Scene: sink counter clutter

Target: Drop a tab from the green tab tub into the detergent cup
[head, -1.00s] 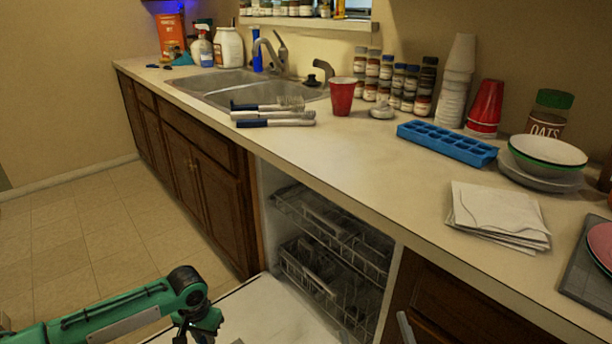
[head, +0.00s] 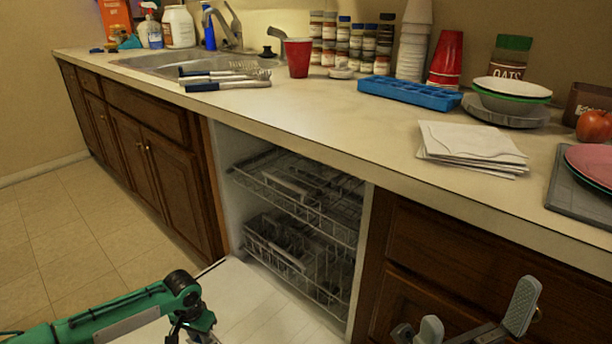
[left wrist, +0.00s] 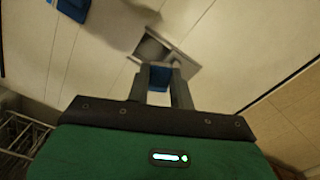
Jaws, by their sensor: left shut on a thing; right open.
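My left gripper (left wrist: 158,84) shows in the left wrist view with its two fingers shut on a small blue block, which looks like a tab (left wrist: 159,76). Just beyond it, a grey recess that looks like the detergent cup (left wrist: 153,48) sits in the pale open dishwasher door (left wrist: 215,45). The fingers partly cover the recess, and the height of the block above it is unclear. In the head view only my green left arm shows; its fingers are out of frame. My right gripper (head: 478,312) is open and empty at the lower right. I see no green tab tub.
The dishwasher racks (head: 300,250) stand under the counter (head: 330,125). An unidentified blue thing (left wrist: 74,8) is at the top left of the left wrist view. Folded napkins (head: 470,145), a blue ice tray (head: 410,92) and a red cup (head: 298,57) are on the counter.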

